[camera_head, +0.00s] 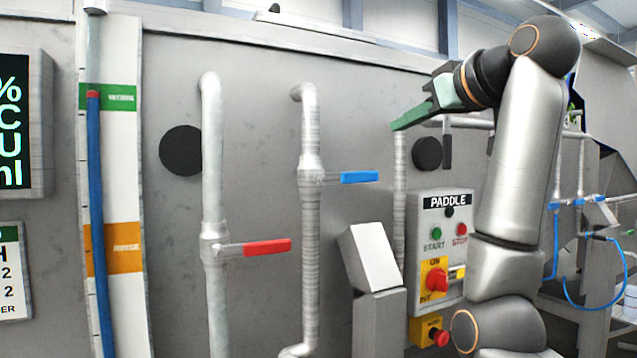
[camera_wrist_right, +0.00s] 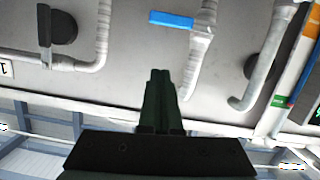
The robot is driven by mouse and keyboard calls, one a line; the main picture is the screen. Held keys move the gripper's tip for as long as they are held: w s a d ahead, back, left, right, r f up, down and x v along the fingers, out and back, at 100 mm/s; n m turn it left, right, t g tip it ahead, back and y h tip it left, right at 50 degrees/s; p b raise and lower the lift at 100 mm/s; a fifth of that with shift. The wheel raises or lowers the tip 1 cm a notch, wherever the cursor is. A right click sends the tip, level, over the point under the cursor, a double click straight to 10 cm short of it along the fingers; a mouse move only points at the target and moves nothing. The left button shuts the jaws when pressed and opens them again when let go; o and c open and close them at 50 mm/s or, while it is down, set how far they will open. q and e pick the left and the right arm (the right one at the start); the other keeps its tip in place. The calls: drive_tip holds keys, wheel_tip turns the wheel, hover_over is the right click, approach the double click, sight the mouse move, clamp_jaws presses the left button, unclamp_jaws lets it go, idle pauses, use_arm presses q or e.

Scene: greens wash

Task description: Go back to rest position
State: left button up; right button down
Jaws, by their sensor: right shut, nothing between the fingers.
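My right arm rises on the right side of the head view. Its green gripper (camera_head: 412,117) is shut and empty, pointing left in front of the grey panel, at the upper end of a ribbed pipe (camera_head: 399,190). In the right wrist view the gripper (camera_wrist_right: 160,75) shows from behind with its fingers together, below the blue valve handle (camera_wrist_right: 171,19). I cannot tell whether it touches anything. My left gripper is in neither view.
Two pipes carry valves with a red handle (camera_head: 267,247) and a blue handle (camera_head: 359,177). A PADDLE control box (camera_head: 437,285) stands beside my right arm. A level gauge with a blue column (camera_head: 97,220) is at left. Blue hoses (camera_head: 567,285) hang at far right.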

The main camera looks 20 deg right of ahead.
drive_tip(key=w+a+f+g+h, duration=0.1)
drive_tip(key=w+f, duration=0.3)
drive_tip(key=f, duration=0.6)
drive_tip(key=w+a+f+g, duration=0.15)
drive_tip(key=w+f, duration=0.25)
drive_tip(key=f, duration=0.6)
wheel_tip(320, 180, down, 19)
drive_tip(key=a+g, duration=0.2)
drive_tip(key=g, duration=0.1)
drive_tip(key=s+a+f+g, duration=0.1)
drive_tip(key=s+a+f, duration=0.1)
drive_tip(key=s+f, duration=0.7)
drive_tip(key=s+a+f+g, duration=0.25)
drive_tip(key=s+f, duration=0.35)
drive_tip(key=f, duration=0.8)
drive_tip(key=s+a+f+g, duration=0.15)
drive_tip(key=s+f, duration=0.25)
drive_tip(key=s, duration=0.6)
drive_tip(key=s+a+f+g, duration=0.1)
drive_tip(key=s+a+f, duration=0.3)
drive_tip(key=s, duration=0.7)
drive_tip(key=w+a+f+t+y, duration=0.1)
drive_tip(key=w+f+t, duration=0.1)
drive_tip(key=f, duration=0.4)
drive_tip(key=w+a+f+t+y, duration=0.1)
drive_tip(key=w+a+f+t, duration=0.1)
drive_tip(key=f, duration=0.4)
drive_tip(key=shift+w+t+y, duration=0.3)
drive_tip(key=shift+t, duration=0.35)
